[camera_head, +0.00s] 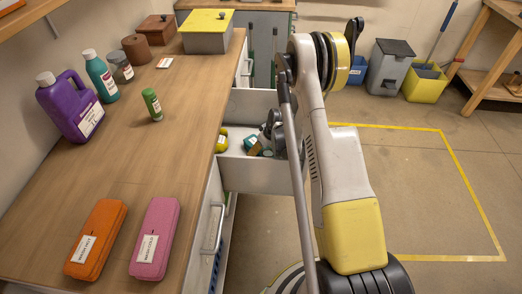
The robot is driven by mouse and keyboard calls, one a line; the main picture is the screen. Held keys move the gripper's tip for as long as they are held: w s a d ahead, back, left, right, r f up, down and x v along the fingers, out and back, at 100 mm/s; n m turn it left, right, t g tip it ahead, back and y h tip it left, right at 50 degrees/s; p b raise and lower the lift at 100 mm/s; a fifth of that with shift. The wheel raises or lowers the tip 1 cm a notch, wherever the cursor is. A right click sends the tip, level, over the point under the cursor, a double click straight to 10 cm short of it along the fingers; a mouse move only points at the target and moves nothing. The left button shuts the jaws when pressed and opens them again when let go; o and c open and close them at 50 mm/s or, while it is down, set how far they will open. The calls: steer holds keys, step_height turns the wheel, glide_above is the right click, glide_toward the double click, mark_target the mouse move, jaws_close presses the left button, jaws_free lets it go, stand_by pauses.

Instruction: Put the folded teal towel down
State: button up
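My arm reaches over an open grey drawer (255,178) at the right side of the wooden counter. My gripper (268,137) is low at the drawer, small and partly hidden by my arm, so its fingers cannot be made out clearly. A small teal item (254,150) shows just below it in the drawer; it may be the folded teal towel, but its shape is too small to tell. I cannot tell whether the gripper touches or holds it.
A yellow-green item (222,143) lies at the drawer's left. The counter (150,170) carries a purple jug (70,108), a green bottle (152,104), an orange case (97,238), a pink case (155,238) and a yellow-lidded box (207,32). The counter's middle is clear.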

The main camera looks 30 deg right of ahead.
steer(key=p+v, duration=0.4)
steer(key=v, duration=0.7)
steer(key=shift+r, duration=0.1)
steer(key=s+a+r, duration=0.2)
steer(key=a+r, duration=0.2)
steer(key=r, duration=0.4)
steer(key=s+a+r+m+t, duration=0.1)
steer(key=s+a+r, duration=0.15)
steer(key=r, duration=0.45)
steer(key=s+a+r, duration=0.2)
steer(key=a+r, duration=0.2)
steer(key=r, duration=0.4)
steer(key=s+a+r+t, duration=0.1)
steer(key=s+a+r, duration=0.2)
steer(key=s, duration=0.5)
steer(key=s+a+r+m, duration=0.1)
steer(key=s+a+r, duration=0.3)
steer(key=s, duration=0.4)
steer(key=shift+s+a+r+t+h, duration=0.25)
steer(key=shift+a+t+h, duration=0.15)
steer(key=shift+a, duration=0.3)
steer(key=shift+w, duration=0.1)
